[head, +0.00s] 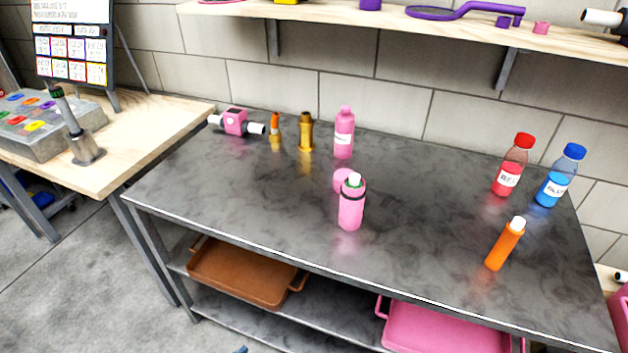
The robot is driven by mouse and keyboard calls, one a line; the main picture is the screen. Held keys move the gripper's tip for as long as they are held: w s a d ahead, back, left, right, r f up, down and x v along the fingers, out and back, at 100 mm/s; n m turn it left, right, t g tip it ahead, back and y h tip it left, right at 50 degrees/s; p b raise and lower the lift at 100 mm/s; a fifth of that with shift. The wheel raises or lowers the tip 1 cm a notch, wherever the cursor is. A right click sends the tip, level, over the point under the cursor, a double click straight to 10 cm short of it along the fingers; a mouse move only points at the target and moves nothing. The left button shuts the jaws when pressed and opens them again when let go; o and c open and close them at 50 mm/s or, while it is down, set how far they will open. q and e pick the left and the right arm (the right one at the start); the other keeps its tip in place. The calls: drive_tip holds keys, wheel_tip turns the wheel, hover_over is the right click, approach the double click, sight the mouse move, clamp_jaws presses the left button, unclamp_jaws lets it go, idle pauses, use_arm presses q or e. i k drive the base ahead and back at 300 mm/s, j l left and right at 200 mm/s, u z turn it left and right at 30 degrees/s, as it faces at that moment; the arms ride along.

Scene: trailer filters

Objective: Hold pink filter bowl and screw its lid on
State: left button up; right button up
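A pink cylindrical bowl (350,212) stands upright near the front middle of the dark table. It has a black ring near its top, and a green and white part shows at its open end. A pink round piece (342,179) sits just behind it, partly hidden by it; I cannot tell whether they touch. A pink block with white side fittings (235,122) lies at the table's back left. I cannot tell for certain which pink piece is the lid. Neither of my grippers is in view.
The dark table (260,205) is clear at front left. A pink bottle (344,135), gold piece (305,133) and orange-gold piece (275,130) stand behind. Red (512,168) and blue (560,178) bottles and an orange cylinder (504,245) stand right. A shelf (440,22) overhangs the back.

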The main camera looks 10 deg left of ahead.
sight(352, 201)
drive_tip(key=j+z, duration=0.1)
drive_tip(key=z, duration=0.35)
drive_tip(key=j+z, duration=0.1)
drive_tip(key=z, duration=0.4)
drive_tip(key=j+z, duration=0.1)
drive_tip(key=z, duration=0.35)
drive_tip(key=j+z, duration=0.25)
drive_tip(key=k+j+z, duration=0.25)
drive_tip(key=j, duration=0.15)
drive_tip(key=j+z, duration=0.25)
drive_tip(key=k+j, duration=0.2)
drive_tip(key=j, duration=0.2)
drive_tip(key=k+j, duration=0.2)
drive_tip(key=j, duration=0.2)
drive_tip(key=z, duration=0.05)
